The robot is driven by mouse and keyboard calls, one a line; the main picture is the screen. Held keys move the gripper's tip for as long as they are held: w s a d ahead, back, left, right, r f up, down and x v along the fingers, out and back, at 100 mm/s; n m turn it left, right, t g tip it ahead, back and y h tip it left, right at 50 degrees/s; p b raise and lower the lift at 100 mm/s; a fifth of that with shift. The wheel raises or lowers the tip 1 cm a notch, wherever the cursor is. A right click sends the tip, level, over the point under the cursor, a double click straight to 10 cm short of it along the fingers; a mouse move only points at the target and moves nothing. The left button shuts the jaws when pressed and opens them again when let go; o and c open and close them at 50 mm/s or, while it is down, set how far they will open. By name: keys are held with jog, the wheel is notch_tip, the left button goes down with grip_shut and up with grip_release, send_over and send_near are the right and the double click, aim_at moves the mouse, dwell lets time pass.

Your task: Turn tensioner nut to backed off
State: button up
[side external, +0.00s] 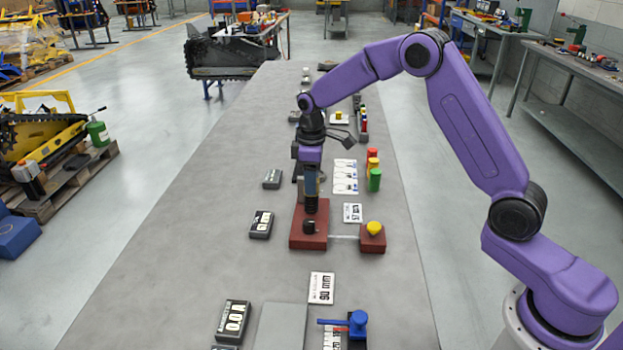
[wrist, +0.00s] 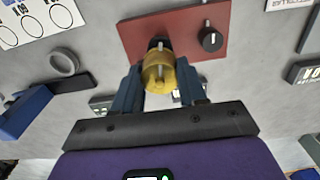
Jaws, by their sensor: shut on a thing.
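The tensioner nut, a brass-coloured round piece (wrist: 158,74), sits between my gripper's two dark blue fingers (wrist: 160,90) in the wrist view. A rod end shows at its middle. It stands over one end of a dark red base plate (wrist: 185,28), beside a black knob with a white mark (wrist: 211,40). In the side view my gripper (side external: 311,192) points straight down over the far half of the red plate (side external: 300,240). The black knob (side external: 309,227) is just in front of it. The nut is hidden there by my gripper.
A small red block with a yellow knob (side external: 374,228) stands to the right, joined by a pale strip. Dark display boxes (side external: 261,224) line the left side. Red, yellow and green pieces (side external: 374,180) stand behind right. A blue-handled fixture (side external: 357,322) is in front. Bare grey bench (side external: 190,235) is free at left.

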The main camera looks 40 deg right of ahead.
jog(key=shift+s+d+f, duration=0.1)
jog(key=shift+s+f, duration=0.1)
dwell(0.4)
jog(key=o, duration=1.1)
jog(key=shift+c, duration=0.2)
jog(key=shift+w, duration=0.1)
jog(key=shift+r, duration=0.2)
jog(key=shift+r, duration=0.25)
notch_tip(320, 180, up, 17)
jog(key=shift+f, duration=0.15)
